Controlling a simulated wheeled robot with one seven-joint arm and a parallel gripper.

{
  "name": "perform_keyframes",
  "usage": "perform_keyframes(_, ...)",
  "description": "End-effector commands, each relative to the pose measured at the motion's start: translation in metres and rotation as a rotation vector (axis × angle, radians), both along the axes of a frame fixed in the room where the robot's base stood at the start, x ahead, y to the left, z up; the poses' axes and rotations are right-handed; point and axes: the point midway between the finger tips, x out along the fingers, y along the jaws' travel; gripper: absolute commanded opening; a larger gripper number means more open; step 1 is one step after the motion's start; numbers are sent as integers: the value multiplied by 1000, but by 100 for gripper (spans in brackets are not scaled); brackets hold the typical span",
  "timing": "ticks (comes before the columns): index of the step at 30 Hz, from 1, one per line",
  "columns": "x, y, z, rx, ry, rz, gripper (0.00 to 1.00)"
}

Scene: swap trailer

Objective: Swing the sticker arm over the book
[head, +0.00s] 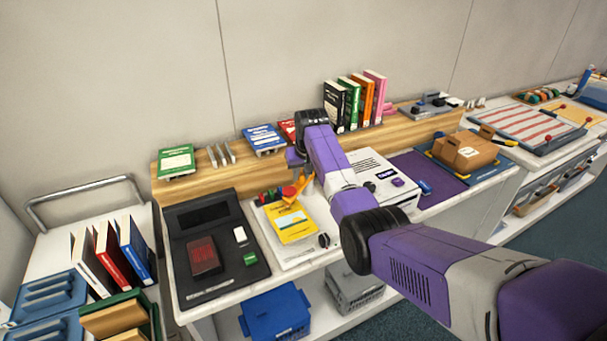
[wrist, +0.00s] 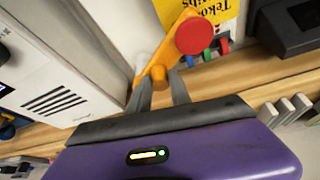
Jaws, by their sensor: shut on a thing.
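The sticker arm (wrist: 167,42) is an orange bar with a red disc (wrist: 194,36) at its side. My gripper (wrist: 160,92) is shut on the arm's orange peg end. In the head view the sticker arm (head: 303,184) shows at the far edge of the yellow book (head: 293,226), partly hidden by my gripper. The book lies flat on a white board. In the wrist view the book (wrist: 222,14) is at the top, and the red disc appears to overlap its near edge; their height gap cannot be told.
A black scanner-like station (head: 215,250) stands left of the book. A white printer-like box (head: 375,170) stands close on the right. Small coloured pieces (head: 268,196) sit by the book's far left corner. A wooden shelf (head: 200,185) with books runs behind.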

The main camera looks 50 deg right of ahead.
Motion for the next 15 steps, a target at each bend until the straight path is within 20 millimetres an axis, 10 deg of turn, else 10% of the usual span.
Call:
perform_keyframes(14,3,0,3,-3,-6,-11,0)
perform_keyframes(15,3,0,3,-3,-6,-11,32)
